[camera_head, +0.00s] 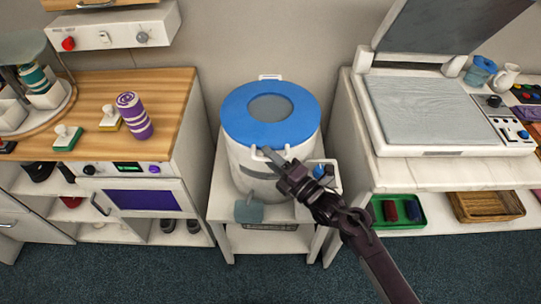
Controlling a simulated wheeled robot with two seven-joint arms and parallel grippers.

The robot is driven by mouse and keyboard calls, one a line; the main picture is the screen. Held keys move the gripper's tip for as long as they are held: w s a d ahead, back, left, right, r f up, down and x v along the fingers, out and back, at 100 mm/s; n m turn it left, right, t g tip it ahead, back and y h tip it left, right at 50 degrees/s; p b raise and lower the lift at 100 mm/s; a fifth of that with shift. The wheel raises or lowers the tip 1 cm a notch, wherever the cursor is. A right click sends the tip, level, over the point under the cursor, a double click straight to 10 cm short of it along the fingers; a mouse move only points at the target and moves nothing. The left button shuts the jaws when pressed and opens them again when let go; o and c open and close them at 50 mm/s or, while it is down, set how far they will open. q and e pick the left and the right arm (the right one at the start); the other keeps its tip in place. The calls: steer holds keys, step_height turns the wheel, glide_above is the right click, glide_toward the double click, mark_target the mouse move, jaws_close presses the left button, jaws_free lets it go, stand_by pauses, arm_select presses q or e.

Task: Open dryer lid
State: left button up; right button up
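The dryer (245,165) is a white drum on a small white stand. Its round blue lid (240,122) with a grey window lies flat on top and looks closed. A white handle (257,153) is at the lid's front edge, and a white hinge piece shows at the back. My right arm comes in from the lower right, and my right gripper (268,160) is at the front handle, its tips overlapping it. I cannot tell whether the fingers are closed on the handle. My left gripper is out of view.
A wooden-topped counter (170,95) with a purple striped cup (134,116) stands left. A white counter (370,172) with a raised-lid machine (425,108) stands right. A grey-blue block (249,211) is at the stand's front. The carpet (200,275) in front is clear.

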jaws_close()
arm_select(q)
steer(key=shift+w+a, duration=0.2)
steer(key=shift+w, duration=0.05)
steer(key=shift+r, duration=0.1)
